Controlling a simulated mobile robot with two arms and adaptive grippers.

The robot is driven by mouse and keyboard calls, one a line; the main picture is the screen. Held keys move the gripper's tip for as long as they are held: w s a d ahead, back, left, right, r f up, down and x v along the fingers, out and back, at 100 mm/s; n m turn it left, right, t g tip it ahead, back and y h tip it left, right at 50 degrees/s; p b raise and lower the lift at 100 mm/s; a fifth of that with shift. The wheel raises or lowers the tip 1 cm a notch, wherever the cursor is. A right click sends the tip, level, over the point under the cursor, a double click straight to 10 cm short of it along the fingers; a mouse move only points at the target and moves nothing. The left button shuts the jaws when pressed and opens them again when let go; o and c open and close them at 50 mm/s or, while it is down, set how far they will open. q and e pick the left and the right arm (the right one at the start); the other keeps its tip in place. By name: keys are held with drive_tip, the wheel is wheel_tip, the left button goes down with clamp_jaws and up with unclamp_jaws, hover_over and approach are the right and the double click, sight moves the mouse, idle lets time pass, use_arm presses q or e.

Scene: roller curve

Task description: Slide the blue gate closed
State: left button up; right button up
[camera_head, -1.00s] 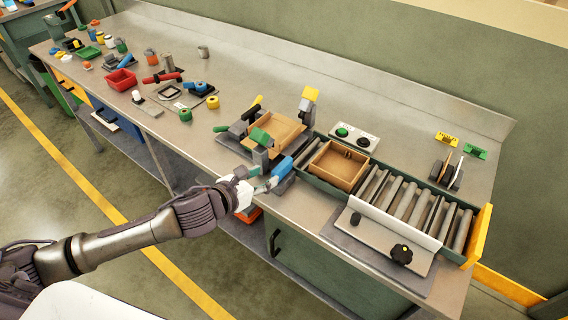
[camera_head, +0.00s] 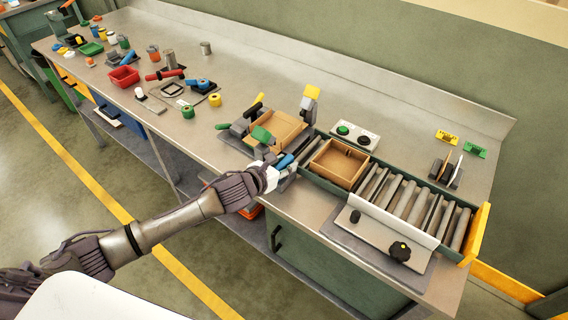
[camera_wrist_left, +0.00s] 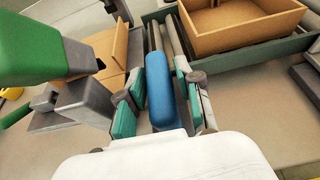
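The blue gate (camera_head: 285,160) shows as a short blue bar at the left end of the roller conveyor, partly covered by my left gripper. In the left wrist view the blue bar (camera_wrist_left: 160,92) runs lengthwise between the two fingers. My left gripper (camera_wrist_left: 159,72) has one finger on each side of the bar, with narrow gaps seeming to show, so it looks open around it. In the head view the left gripper (camera_head: 284,172) is at the bench's front edge, beside the conveyor's left end. My right gripper is not in view.
A tan box (camera_head: 338,164) sits on the rollers (camera_head: 400,195) right of the gate. Another tan tray (camera_head: 283,128) and a green-handled clamp (camera_head: 262,134) stand close behind and left of the gripper. A control panel with a black knob (camera_head: 400,251) lies in front of the rollers.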

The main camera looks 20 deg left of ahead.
sight(292, 155)
use_arm(q)
clamp_jaws()
drive_tip(key=w, duration=0.2)
drive_tip(key=w+d, duration=0.1)
drive_tip(key=w, duration=0.1)
drive_tip(key=shift+d, duration=0.2)
drive_tip(key=shift+r, duration=0.15)
drive_tip(key=shift+o, duration=0.3)
unclamp_jaws()
drive_tip(key=o, duration=0.4)
drive_tip(key=shift+w+d, duration=0.1)
drive_tip(key=shift+w, duration=0.05)
drive_tip(key=shift+c, duration=0.2)
drive_tip(key=v, duration=1.2)
